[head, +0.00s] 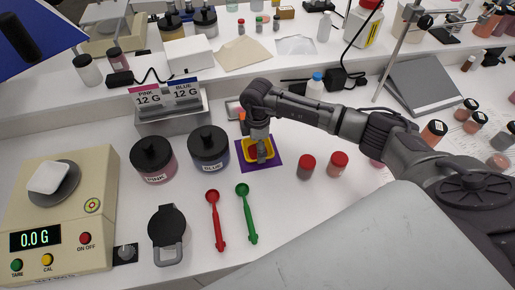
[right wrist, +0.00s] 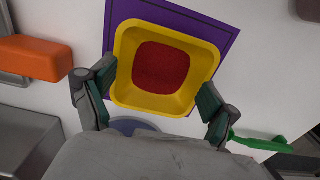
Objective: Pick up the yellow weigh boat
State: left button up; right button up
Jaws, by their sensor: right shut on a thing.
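The yellow weigh boat (head: 270,148) is at the purple mat (head: 247,164), right of the BLUE jar. In the right wrist view the boat (right wrist: 124,58) is square with rounded corners and has a red patch (right wrist: 160,68) on its floor. My right gripper (head: 262,153) reaches down at the boat. In the right wrist view its fingers (right wrist: 156,84) are on opposite sides of the boat, shut on its walls. I cannot tell whether the boat is clear of the mat (right wrist: 225,27). My left gripper is not in view.
The PINK jar (head: 154,160) and BLUE jar (head: 208,149) stand left of the mat. Red (head: 214,220) and green (head: 246,215) spoons lie in front. Two red-capped jars (head: 306,167) stand to the right. A scale (head: 55,215) reading 0.0 G carries a white dish (head: 48,177).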

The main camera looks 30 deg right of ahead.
jog(key=shift+w+r+b, duration=0.1)
jog(key=shift+r+b, duration=0.25)
jog(key=shift+r, duration=0.3)
notch_tip(320, 180, up, 3)
jog(key=shift+f+b, duration=0.2)
jog(key=shift+b, duration=0.5)
jog(key=s+d+r+b, duration=0.2)
jog(key=s+r, duration=0.5)
jog(key=s, duration=0.4)
jog(key=shift+s+d+b, duration=0.2)
jog(key=shift+s+b, duration=0.1)
jog(key=shift+b, duration=0.25)
jog(key=shift+w+a+r, duration=0.1)
